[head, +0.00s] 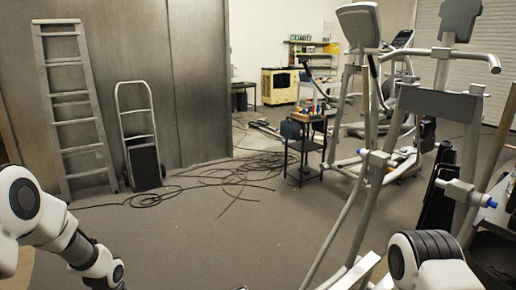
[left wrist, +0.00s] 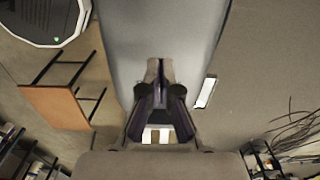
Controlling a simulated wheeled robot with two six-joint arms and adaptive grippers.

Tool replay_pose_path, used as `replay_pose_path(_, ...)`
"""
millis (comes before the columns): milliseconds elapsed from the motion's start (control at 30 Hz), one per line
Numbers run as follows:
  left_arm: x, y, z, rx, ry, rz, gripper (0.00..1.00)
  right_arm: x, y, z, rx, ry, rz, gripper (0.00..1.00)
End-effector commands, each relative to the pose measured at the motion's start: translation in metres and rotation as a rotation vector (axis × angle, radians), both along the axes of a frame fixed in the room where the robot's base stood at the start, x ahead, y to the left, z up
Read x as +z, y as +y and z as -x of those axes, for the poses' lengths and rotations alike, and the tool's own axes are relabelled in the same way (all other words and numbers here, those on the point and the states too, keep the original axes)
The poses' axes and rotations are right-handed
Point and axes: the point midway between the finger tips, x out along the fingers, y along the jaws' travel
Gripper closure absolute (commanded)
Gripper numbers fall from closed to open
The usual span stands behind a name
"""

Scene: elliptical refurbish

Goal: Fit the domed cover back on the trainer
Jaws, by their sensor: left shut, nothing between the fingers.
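The trainer (head: 375,150) is a tall grey tubular frame with a console, filling the right half of the head view. I cannot make out a domed cover in either view. In the left wrist view my left gripper (left wrist: 158,72) has its fingertips together and holds nothing. Behind it is a broad pale grey surface (left wrist: 190,40); I cannot tell what it belongs to or whether it is touched. In the head view my left arm comes in at the lower left, with its gripper out of frame. My right gripper is in neither view.
Dark cables (head: 235,172) lie on the floor before a black cart (head: 304,150) with items on top. A ladder (head: 75,105) and a hand truck (head: 139,135) lean on the grey wall. The left wrist view shows a brown-topped table (left wrist: 57,106). Open floor lies centre left.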

Motion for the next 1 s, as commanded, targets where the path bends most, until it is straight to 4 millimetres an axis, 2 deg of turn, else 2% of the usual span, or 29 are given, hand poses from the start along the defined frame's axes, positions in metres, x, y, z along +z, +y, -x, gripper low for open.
replay_pose_path(1000,-0.041,0.0,0.0,-0.001,0.001,0.0,1.0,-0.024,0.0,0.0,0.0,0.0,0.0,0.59)
